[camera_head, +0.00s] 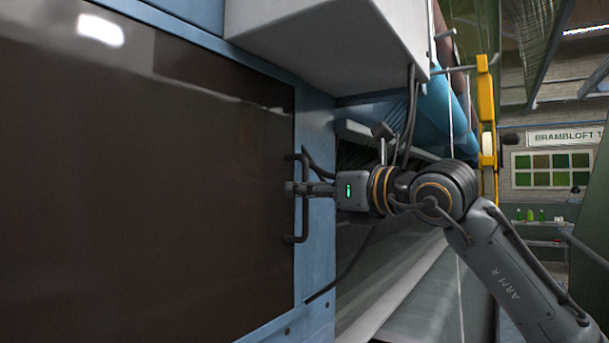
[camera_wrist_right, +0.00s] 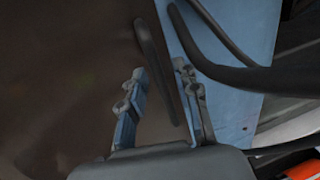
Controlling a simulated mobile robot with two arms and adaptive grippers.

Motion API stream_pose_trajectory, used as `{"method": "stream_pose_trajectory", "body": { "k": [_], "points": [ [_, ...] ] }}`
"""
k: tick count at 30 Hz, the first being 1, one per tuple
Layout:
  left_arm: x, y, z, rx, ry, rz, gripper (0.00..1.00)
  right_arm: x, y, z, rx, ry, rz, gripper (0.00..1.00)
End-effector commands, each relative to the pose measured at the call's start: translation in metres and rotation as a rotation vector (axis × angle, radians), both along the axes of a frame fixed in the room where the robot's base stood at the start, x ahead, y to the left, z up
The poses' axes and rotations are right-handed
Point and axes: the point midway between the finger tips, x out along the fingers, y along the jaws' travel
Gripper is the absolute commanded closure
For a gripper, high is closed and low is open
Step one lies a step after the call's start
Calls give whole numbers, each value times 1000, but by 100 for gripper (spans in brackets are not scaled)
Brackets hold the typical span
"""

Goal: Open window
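The window is a large dark, glossy panel (camera_head: 140,180) in a blue frame, filling the left of the head view. It looks closed flush with the frame. A dark vertical bar handle (camera_head: 304,222) sits at its right edge. My right gripper (camera_head: 292,188) reaches in from the right at the handle's middle. In the right wrist view, the handle (camera_wrist_right: 152,52) runs between the two fingers of my right gripper (camera_wrist_right: 161,82). The fingers stand apart, with visible gaps beside the bar, so the gripper is open around it. My left gripper is not in view.
A pale box (camera_head: 330,35) juts out above my right arm. Dark cables (camera_head: 411,105) hang beside my right wrist, and one crosses near the fingers in the wrist view (camera_wrist_right: 240,75). Rollers and pale sheeting (camera_head: 400,285) lie behind the arm. A yellow post (camera_head: 487,110) stands farther right.

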Motion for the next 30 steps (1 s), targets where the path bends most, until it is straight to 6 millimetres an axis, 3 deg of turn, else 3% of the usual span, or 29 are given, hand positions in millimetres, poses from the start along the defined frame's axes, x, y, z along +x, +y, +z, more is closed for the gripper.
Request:
{"method": "stream_pose_trajectory", "body": {
  "k": [12,13,18,30],
  "points": [
    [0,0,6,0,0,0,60,8,8,-1,-1,-1,0,68],
    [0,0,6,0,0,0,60,8,8,-1,0,0,0,70],
    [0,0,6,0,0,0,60,8,8,-1,0,0,0,100],
    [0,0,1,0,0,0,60,6,6,-2,0,-1,-6,100]
  ]
}}
